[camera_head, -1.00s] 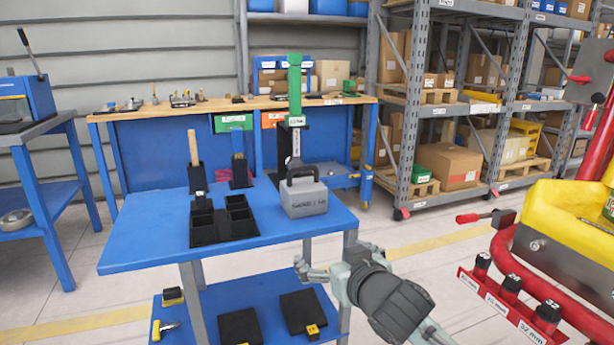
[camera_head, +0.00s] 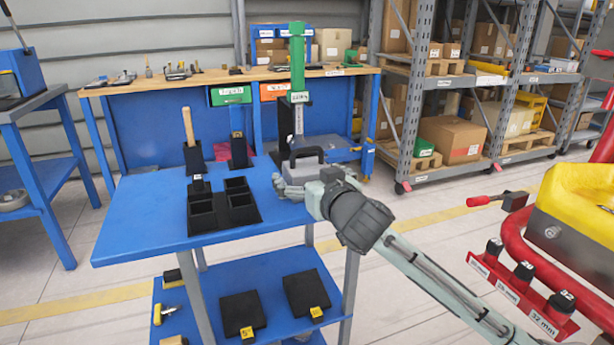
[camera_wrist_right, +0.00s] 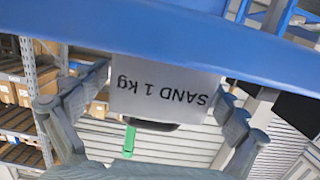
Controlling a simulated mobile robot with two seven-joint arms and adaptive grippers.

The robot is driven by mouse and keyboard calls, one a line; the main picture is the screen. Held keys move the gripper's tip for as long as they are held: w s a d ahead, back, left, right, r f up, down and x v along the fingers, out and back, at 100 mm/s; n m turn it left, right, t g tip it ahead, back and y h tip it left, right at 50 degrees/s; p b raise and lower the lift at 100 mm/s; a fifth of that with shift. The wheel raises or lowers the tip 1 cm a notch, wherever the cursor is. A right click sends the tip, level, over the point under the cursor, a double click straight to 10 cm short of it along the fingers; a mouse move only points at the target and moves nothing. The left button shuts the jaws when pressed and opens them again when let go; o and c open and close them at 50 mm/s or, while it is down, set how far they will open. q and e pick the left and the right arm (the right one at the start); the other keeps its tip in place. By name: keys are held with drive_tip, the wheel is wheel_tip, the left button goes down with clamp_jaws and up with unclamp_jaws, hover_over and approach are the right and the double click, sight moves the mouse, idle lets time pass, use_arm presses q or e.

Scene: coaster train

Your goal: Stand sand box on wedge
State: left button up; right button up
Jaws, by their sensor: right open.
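The grey sand box (camera_head: 312,172) with a black handle stands on the blue table top (camera_head: 140,215), at its right side. Its "SAND 1 kg" label shows upside down in the wrist view (camera_wrist_right: 165,95). My right gripper (camera_head: 290,190) is in front of the box and covers its lower part. In the wrist view its fingers (camera_wrist_right: 155,98) are spread to either side of the box; contact cannot be told. Two black wedge-like plates with yellow tags lie on the lower shelf, a left one (camera_head: 240,308) and a right one (camera_head: 304,288). My left gripper is not seen.
A black holder with square pockets (camera_head: 225,215) stands left of the box. Upright posts with a wooden handle (camera_head: 188,128) and a green top (camera_head: 297,60) stand behind. The table's front left is clear. A red-railed cart (camera_head: 510,232) is at right.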

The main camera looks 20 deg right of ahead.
drive_tip(key=c, duration=1.9)
drive_tip(key=shift+r, duration=0.2)
drive_tip(key=shift+c, duration=0.3)
